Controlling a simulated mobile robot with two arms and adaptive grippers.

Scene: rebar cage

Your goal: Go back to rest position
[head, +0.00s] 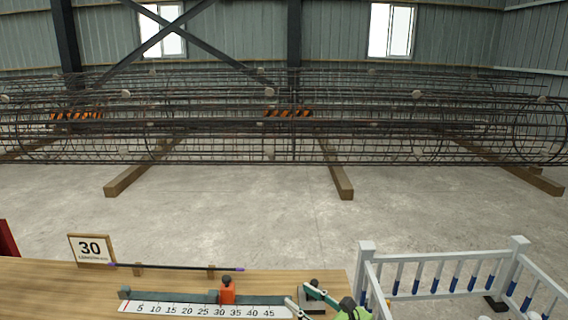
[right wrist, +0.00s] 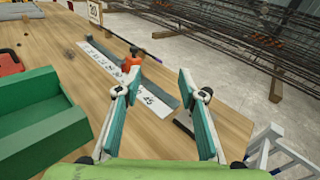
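My right gripper (head: 305,296) shows at the bottom edge of the head view, over the right end of the wooden table (head: 60,290). In the right wrist view my right gripper (right wrist: 160,75) has its two green-padded fingers wide apart with nothing between them. It is above the table's edge, near the end of the white number scale (right wrist: 110,68). My left gripper is in neither view. The rebar cage (head: 200,120) lies across the back of the hall on wooden beams.
On the table are an orange clamp piece (head: 227,291), a dark rod with purple ends (head: 180,267) and a "30" sign (head: 90,248). A green box (right wrist: 35,120) lies left in the wrist view. A white railing (head: 440,262) stands right of the table. The concrete floor beyond is clear.

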